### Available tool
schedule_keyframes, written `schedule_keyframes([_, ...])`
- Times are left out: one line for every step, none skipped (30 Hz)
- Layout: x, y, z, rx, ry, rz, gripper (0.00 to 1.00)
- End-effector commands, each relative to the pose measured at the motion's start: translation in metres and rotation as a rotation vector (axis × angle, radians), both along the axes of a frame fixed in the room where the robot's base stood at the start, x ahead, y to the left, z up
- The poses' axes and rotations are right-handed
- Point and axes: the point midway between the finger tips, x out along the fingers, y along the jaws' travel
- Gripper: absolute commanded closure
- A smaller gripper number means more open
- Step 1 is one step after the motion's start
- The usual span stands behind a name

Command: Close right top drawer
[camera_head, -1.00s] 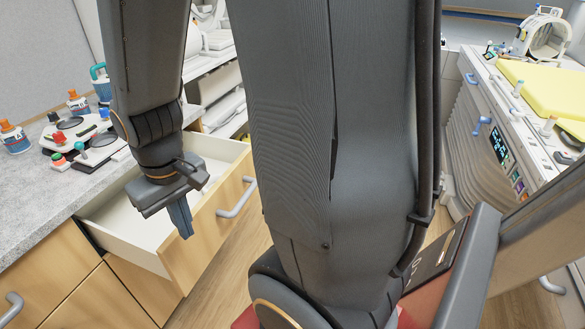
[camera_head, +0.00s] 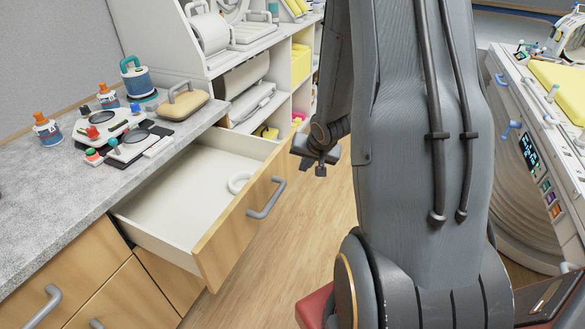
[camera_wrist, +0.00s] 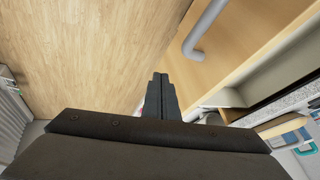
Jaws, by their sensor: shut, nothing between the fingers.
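The right top drawer (camera_head: 225,250) is pulled far out from the counter, in the head view. It has a light wood front, a grey bar handle (camera_head: 266,198) and a white inside. A white ring (camera_head: 239,183) lies in it near the front. My gripper (camera_head: 320,168) is beyond the far right end of the drawer front, apart from the handle. In the wrist view my gripper (camera_wrist: 160,82) has its fingers together and empty, pointing past the drawer front (camera_wrist: 235,45). The handle (camera_wrist: 205,28) shows to the right of the fingers.
The grey counter (camera_head: 50,215) holds bottles, control pads and a tan-topped case (camera_head: 183,103). Another handled wood front (camera_head: 45,305) lies below the counter at left. White shelves (camera_head: 255,85) stand behind. Bare wood floor (camera_head: 300,225) lies before the drawer.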

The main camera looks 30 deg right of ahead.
Motion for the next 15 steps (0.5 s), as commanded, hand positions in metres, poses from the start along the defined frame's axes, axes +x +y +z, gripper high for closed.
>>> schedule_keyframes([0.001, -0.011, -0.007, 0.032, -0.026, -0.035, 1.00])
schedule_keyframes([0.003, -0.016, -0.010, 0.049, -0.044, -0.050, 1.00])
schedule_keyframes([0.005, -0.021, -0.013, 0.070, -0.064, -0.068, 1.00])
schedule_keyframes([0.006, -0.024, -0.015, 0.084, -0.077, -0.079, 1.00])
schedule_keyframes([0.007, -0.026, -0.017, 0.096, -0.087, -0.089, 1.00])
schedule_keyframes([0.008, -0.028, -0.019, 0.108, -0.098, -0.098, 1.00])
schedule_keyframes([0.009, -0.029, -0.020, 0.115, -0.105, -0.102, 1.00])
schedule_keyframes([0.009, -0.030, -0.021, 0.121, -0.109, -0.106, 1.00])
schedule_keyframes([0.011, -0.031, -0.023, 0.126, -0.113, -0.109, 1.00])
schedule_keyframes([0.012, -0.031, -0.024, 0.127, -0.115, -0.111, 1.00])
schedule_keyframes([0.013, -0.031, -0.026, 0.129, -0.116, -0.111, 1.00])
schedule_keyframes([0.015, -0.031, -0.028, 0.129, -0.116, -0.111, 1.00])
schedule_keyframes([0.017, -0.031, -0.031, 0.129, -0.115, -0.110, 1.00])
schedule_keyframes([0.019, -0.031, -0.034, 0.129, -0.115, -0.109, 1.00])
schedule_keyframes([0.023, -0.031, -0.038, 0.128, -0.115, -0.108, 1.00])
